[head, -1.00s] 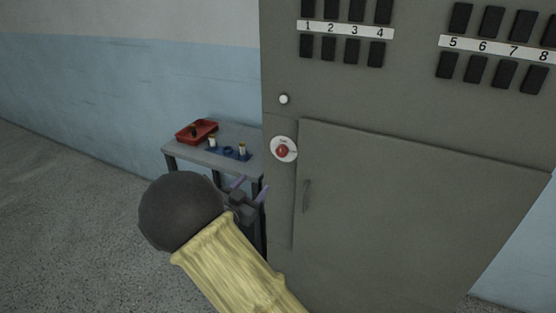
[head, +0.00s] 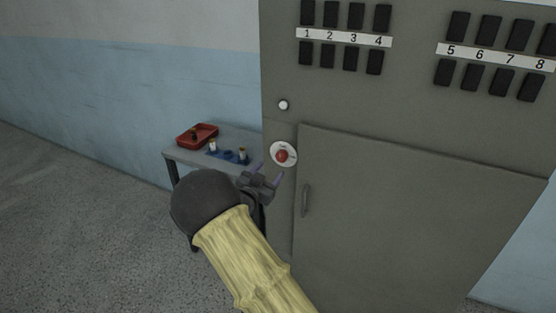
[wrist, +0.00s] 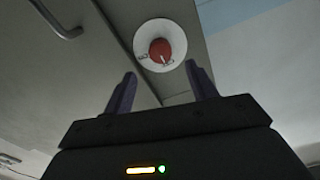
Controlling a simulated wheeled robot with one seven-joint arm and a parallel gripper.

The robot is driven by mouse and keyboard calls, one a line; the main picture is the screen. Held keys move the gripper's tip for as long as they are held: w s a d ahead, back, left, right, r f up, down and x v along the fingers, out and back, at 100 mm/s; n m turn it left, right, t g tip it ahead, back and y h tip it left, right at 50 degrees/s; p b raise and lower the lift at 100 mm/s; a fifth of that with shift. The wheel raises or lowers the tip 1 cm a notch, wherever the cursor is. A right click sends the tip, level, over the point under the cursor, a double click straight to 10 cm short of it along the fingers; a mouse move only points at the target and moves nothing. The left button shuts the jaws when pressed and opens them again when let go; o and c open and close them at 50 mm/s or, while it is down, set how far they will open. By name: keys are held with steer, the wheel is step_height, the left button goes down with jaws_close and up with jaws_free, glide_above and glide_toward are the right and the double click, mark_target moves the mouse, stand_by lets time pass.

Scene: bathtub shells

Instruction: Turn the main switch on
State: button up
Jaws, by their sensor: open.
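The main switch (head: 283,154) is a red round knob on a white round plate, on the narrow left strip of the grey cabinet's front. In the wrist view the red knob (wrist: 160,50) sits above and between my fingertips, with a small pale mark near its lower edge. My gripper (head: 267,174) is open and empty, just below and left of the switch in the head view. Its two purple fingers (wrist: 160,82) point toward the switch and appear apart from it. The lettering on the plate is too small to read.
The grey cabinet (head: 420,220) has a closed door with a handle (head: 306,199) right of the switch. A small white round light or button (head: 283,105) is above it. A grey side table (head: 185,157) holds a red tray (head: 198,135) and small blue items.

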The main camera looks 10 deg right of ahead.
mark_target(280, 159)
steer(key=p+x, duration=0.1)
steer(key=x, duration=0.6)
steer(key=shift+w+d, duration=0.1)
steer(key=shift+d, duration=0.05)
steer(key=c, duration=1)
